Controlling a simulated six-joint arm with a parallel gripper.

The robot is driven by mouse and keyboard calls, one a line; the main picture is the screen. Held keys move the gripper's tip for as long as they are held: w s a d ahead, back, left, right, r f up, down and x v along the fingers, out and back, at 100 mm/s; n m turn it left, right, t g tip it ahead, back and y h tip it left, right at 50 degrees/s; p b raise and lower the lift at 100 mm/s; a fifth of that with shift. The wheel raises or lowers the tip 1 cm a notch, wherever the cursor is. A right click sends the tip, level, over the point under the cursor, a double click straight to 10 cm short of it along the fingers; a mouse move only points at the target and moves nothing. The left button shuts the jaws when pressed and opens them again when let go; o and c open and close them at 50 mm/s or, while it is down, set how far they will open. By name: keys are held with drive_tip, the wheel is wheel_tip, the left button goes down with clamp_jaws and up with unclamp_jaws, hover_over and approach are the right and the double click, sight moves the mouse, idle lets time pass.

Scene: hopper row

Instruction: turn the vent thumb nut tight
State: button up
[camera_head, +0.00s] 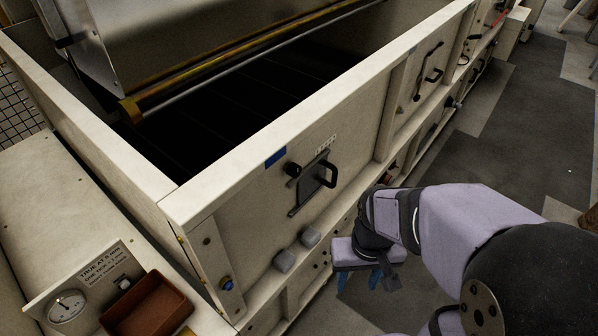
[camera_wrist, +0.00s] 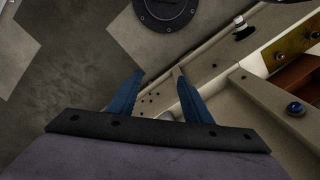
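No part is clearly marked as the vent thumb nut. A black round knob (camera_head: 293,169) sits beside a dark plate with a black handle (camera_head: 318,178) on the cream front panel. A small blue knob (camera_head: 227,283) is low at the panel's near corner; a blue-capped knob also shows at the right of the wrist view (camera_wrist: 295,108). I cannot tell which one is the nut. My gripper (camera_head: 358,282) points down beside the lower front panel, right of and below the handle plate. In the wrist view its blue fingers (camera_wrist: 158,74) are apart and empty.
A dial gauge (camera_head: 67,306) and a brown tray (camera_head: 148,306) are at lower left. A dark round floor fitting (camera_wrist: 167,8) shows in the wrist view. Grey floor lies open to the right.

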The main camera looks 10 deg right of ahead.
drive_tip(key=s+d+f+m+g+p, duration=0.2)
drive_tip(key=s+d+f+g+p, duration=0.15)
drive_tip(key=s+d+f, duration=0.6)
drive_tip(key=w+d+f+n+t, duration=0.1)
drive_tip(key=w+f+n+t, duration=0.25)
drive_tip(key=w, duration=0.45)
drive_tip(key=w+d+f+n+t, duration=0.1)
drive_tip(key=w+f+n+t, duration=0.2)
drive_tip(key=w, duration=0.5)
drive_tip(key=w+a+r+n+t+y, duration=0.6)
drive_tip(key=w+a+r+n, duration=0.2)
drive_tip(key=w+a+r, duration=0.25)
drive_tip(key=a+r+n+t+y, duration=0.3)
drive_tip(key=a+r+n+y, duration=0.1)
drive_tip(key=r, duration=1.1)
drive_tip(key=a+y, duration=0.1)
drive_tip(key=y, duration=0.1)
drive_tip(key=shift+w+a+n+t+y, duration=0.2)
drive_tip(key=shift+w+n+t+y, duration=0.15)
drive_tip(key=shift+w+t+y, duration=0.05)
